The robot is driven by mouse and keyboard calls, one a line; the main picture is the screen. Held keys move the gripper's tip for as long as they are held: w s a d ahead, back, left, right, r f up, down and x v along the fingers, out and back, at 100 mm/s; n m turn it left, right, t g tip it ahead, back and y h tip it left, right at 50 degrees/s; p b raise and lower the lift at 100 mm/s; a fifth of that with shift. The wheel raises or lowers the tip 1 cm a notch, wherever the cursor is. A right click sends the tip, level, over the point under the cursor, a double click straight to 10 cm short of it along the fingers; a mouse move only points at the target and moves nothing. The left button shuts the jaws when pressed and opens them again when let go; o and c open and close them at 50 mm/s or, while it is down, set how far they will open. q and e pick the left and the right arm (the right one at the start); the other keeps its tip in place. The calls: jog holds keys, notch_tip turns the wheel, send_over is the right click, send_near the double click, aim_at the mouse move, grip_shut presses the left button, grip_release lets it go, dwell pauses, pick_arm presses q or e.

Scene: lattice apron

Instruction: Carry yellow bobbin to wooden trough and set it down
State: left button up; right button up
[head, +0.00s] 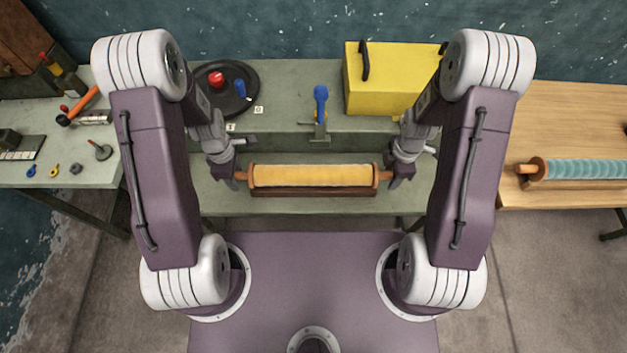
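The yellow bobbin (312,175) lies level across the middle of the green workbench, with orange flanges and a short handle at each end. A brown wooden trough (312,193) shows along its front, directly below it. I cannot tell whether the bobbin rests in it or is slightly above. My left gripper (238,178) is at the bobbin's left handle, and my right gripper (388,178) is at its right handle. Their fingers are too small and partly hidden to show whether they are closed on the handles.
A yellow box (382,92) with a black handle, a blue-handled clamp (320,105) and a dark round tray (228,98) stand on the bench behind. A teal bobbin (590,169) lies on the right wooden table (575,110). Tools cover the left table (75,172).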

pick_arm(q)
jog(key=shift+r, duration=0.1)
notch_tip(320, 180, up, 12)
pick_arm(e)
notch_tip(320, 180, up, 12)
dwell(0.5)
dwell(0.4)
